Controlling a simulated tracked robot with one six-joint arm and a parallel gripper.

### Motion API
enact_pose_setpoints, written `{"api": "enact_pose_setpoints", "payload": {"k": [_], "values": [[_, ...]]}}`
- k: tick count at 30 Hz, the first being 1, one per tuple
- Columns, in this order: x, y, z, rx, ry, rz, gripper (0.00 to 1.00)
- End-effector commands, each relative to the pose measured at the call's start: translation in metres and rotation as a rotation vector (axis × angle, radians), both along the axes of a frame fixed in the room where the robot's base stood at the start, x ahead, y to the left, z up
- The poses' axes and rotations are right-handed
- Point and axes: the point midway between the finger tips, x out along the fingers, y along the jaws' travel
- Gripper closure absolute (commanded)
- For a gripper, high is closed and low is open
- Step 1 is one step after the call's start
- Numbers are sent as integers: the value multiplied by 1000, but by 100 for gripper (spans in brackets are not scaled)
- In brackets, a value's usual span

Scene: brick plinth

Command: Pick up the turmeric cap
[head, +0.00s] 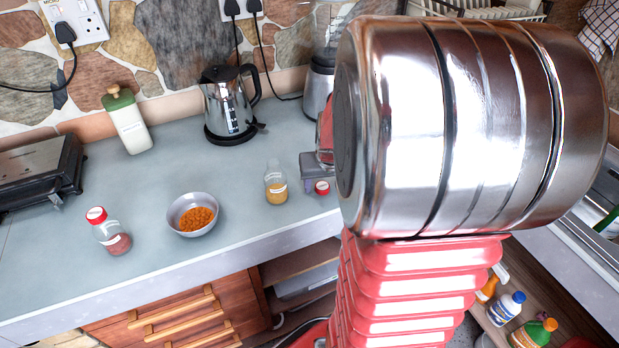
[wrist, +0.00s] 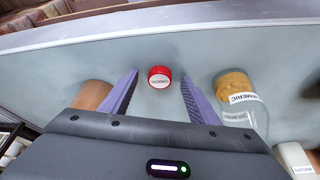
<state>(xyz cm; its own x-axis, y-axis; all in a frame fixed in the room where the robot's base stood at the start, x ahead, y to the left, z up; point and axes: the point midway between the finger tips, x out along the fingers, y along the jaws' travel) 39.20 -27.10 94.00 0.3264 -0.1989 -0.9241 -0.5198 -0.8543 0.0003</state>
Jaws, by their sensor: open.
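The small red turmeric cap (head: 322,187) lies on the grey-blue worktop, just right of the open turmeric jar (head: 276,188). In the wrist view the cap (wrist: 159,77) shows its pale label and appears between the tips of my two purple fingers. My gripper (wrist: 159,74) is open, with nothing held. In the head view my gripper (head: 310,174) is beside the cap, largely hidden by my own arm. I cannot tell how far the fingertips are above the worktop. The labelled jar (wrist: 237,100) stands outside the right finger.
A brown object (wrist: 92,94), partly hidden, is outside the left finger. A bowl of orange powder (head: 186,228), a red-capped jar (head: 110,236), a kettle (head: 228,105) and a green-topped bottle (head: 127,122) stand on the worktop. The worktop's front edge (wrist: 190,26) is close beyond the cap.

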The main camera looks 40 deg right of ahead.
Motion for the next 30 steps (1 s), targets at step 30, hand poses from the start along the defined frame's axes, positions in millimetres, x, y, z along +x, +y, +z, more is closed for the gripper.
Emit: {"api": "enact_pose_setpoints", "payload": {"k": [30], "values": [[1,-1,-3,0,0,-1,72]]}}
